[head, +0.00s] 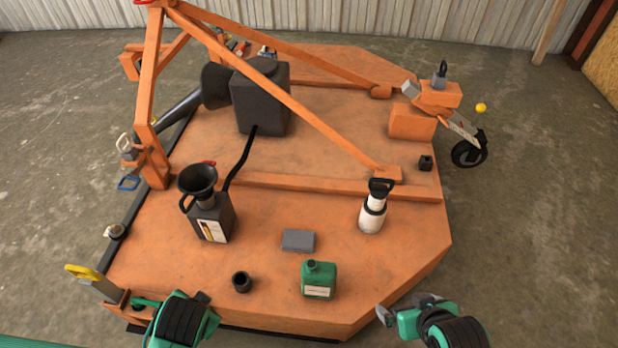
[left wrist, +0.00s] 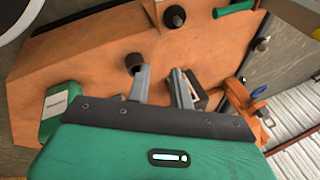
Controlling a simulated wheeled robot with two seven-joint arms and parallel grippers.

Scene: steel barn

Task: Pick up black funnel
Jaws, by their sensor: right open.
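The black funnel (head: 199,180) is wide-mouthed and sits upright in the top of a dark can (head: 211,222) with a pale label, on the left part of the orange deck. My left gripper (left wrist: 160,84) shows two grey fingers apart with nothing between them; in the head view its arm is at the lower left, nearer than the can and apart from it. My right gripper (head: 408,306) is open and empty at the lower right, off the deck's front edge. I cannot pick out the funnel surely in the left wrist view.
The orange deck (head: 330,195) also bears a small dark cup (head: 241,282), a green jug (head: 319,280), a grey block (head: 298,240) and a white bottle with a black top (head: 373,207). Orange bars rise behind the can. A yellow-handled part (head: 90,280) stands at the left corner.

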